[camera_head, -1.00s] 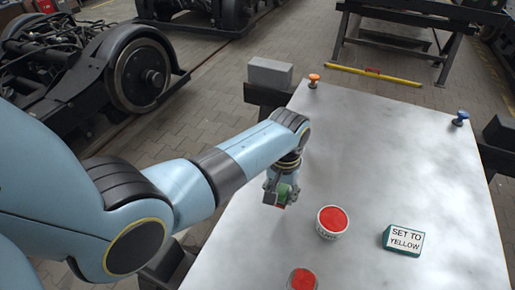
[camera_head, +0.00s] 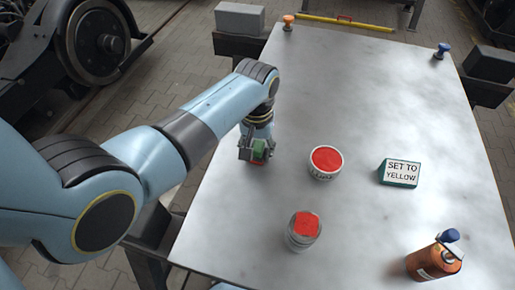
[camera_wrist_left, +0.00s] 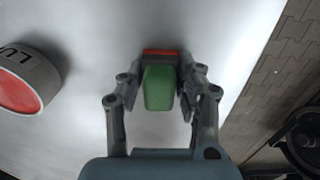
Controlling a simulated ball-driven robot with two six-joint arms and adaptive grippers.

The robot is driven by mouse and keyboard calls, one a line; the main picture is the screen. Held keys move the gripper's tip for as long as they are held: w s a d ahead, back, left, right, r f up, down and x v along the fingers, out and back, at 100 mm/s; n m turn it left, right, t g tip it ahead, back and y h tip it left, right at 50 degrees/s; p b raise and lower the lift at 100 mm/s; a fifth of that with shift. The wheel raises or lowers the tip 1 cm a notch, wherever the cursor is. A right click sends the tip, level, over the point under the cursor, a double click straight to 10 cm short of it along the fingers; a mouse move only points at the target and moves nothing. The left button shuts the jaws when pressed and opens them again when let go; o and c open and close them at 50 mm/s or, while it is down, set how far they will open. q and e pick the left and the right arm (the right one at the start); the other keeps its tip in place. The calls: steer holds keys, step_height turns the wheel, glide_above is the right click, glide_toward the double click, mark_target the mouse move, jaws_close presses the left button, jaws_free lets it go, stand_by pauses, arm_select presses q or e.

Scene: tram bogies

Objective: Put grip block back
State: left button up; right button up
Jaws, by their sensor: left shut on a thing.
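The grip block (camera_head: 259,150) is green and sits between the fingers of my left gripper (camera_head: 257,156), near the table's left edge. In the left wrist view the green block (camera_wrist_left: 159,88) is between both fingers (camera_wrist_left: 160,95), with a red strip (camera_wrist_left: 160,52) at its far end. The gripper is shut on it. A red part also shows low at the block in the head view; whether it belongs to the block I cannot tell. Whether the block touches the table is unclear. My right gripper is not in view.
Orange (camera_head: 288,22) and blue (camera_head: 442,50) knobs stand at the far corners.

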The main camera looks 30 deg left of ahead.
mark_target(257, 145)
arm_select(q)
steer(key=o, duration=0.9)
steer(key=shift+c, duration=0.2)
steer(key=shift+o, duration=1.3)
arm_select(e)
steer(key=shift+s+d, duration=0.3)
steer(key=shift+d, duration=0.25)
arm_select(q)
step_height(257, 145, up, 11)
steer(key=shift+p, duration=0.7)
steer(key=shift+a+r, duration=0.1)
steer(key=shift+r, duration=0.5)
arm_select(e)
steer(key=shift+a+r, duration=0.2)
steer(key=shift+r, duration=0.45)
